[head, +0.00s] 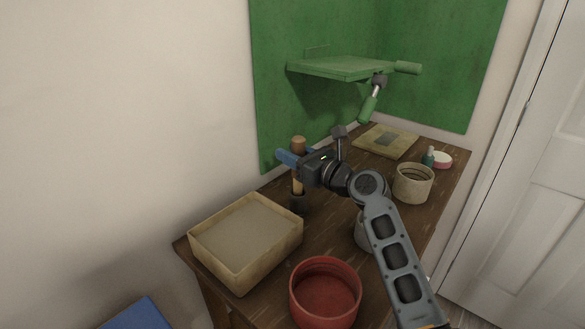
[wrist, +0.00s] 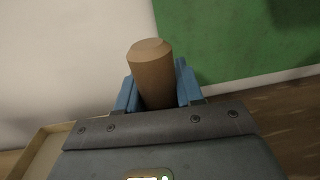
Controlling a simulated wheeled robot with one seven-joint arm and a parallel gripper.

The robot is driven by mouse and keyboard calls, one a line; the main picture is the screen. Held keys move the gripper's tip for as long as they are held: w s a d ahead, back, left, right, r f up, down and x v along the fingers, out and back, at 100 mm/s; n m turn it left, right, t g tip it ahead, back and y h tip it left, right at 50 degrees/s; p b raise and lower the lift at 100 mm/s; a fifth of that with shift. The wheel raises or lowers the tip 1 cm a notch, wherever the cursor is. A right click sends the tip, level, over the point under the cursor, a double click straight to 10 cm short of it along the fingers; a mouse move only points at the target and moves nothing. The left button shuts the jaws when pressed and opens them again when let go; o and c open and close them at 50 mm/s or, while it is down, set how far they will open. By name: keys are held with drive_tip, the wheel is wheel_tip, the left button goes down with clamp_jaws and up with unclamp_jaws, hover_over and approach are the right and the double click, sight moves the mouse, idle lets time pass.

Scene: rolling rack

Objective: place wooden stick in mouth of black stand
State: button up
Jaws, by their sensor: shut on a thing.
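The wooden stick (head: 298,145) stands roughly upright near the back of the table. My gripper (head: 290,158) is shut on it with its blue fingers, and part of the stick shows below them. In the wrist view the top of the stick (wrist: 152,70) rises between the two blue fingers (wrist: 155,92). The small black stand (head: 298,203) is on the table directly below the stick. The stick's lower end meets the stand's top in the head view; I cannot tell how deep it sits in the mouth.
A cream tray (head: 243,283) is at the front left, with a red bowl (head: 325,312) beside it. A beige pot (head: 413,195), a green bottle (head: 428,158) and a flat square board (head: 372,148) are farther right. A green shelf (head: 340,67) hangs above the table's back.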

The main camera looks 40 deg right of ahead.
drive_tip(key=shift+f, duration=1.5)
drive_tip(key=shift+f+b, duration=0.1)
drive_tip(key=shift+b, duration=0.2)
drive_tip(key=o, duration=1)
drive_tip(key=shift+o, duration=0.2)
drive_tip(key=shift+s, duration=0.2)
drive_tip(key=s+d, duration=0.1)
drive_tip(key=s, duration=1)
drive_tip(key=shift+s+d+b, duration=0.2)
drive_tip(key=shift+s+b, duration=0.1)
drive_tip(key=shift+b, duration=0.05)
